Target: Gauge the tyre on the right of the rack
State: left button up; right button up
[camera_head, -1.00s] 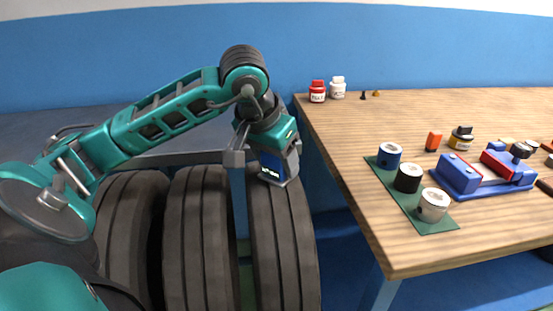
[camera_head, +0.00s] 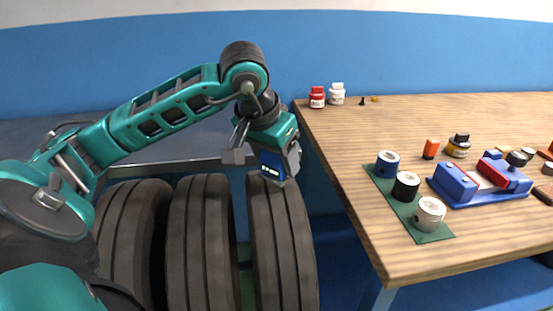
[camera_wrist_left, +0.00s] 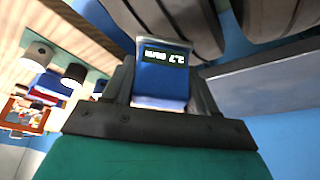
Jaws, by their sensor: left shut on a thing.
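Three dark grooved tyres stand side by side at the lower left of the head view. The right tyre (camera_head: 282,245) stands nearest the table. My left gripper (camera_head: 265,160) is shut on a blue gauge (camera_head: 271,165) just above the top of that tyre. I cannot tell from the head view whether the gauge touches the tread. In the left wrist view, the gauge (camera_wrist_left: 162,85) sits between the two dark fingers. Its lit display appears upside down and seems to read 2.7. My right gripper is not in view.
A wooden table (camera_head: 350,190) stands to the right. It bears a green mat (camera_head: 434,237) with three round pieces, a blue and red vice-like device (camera_head: 480,182), a red bottle (camera_head: 317,98) and a white bottle (camera_head: 337,95). A blue wall (camera_head: 150,60) lies behind.

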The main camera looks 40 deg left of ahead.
pick_arm(q)
jog(key=shift+r+p, duration=1.5)
jog(key=shift+r, duration=0.6)
jog(key=shift+f, duration=0.1)
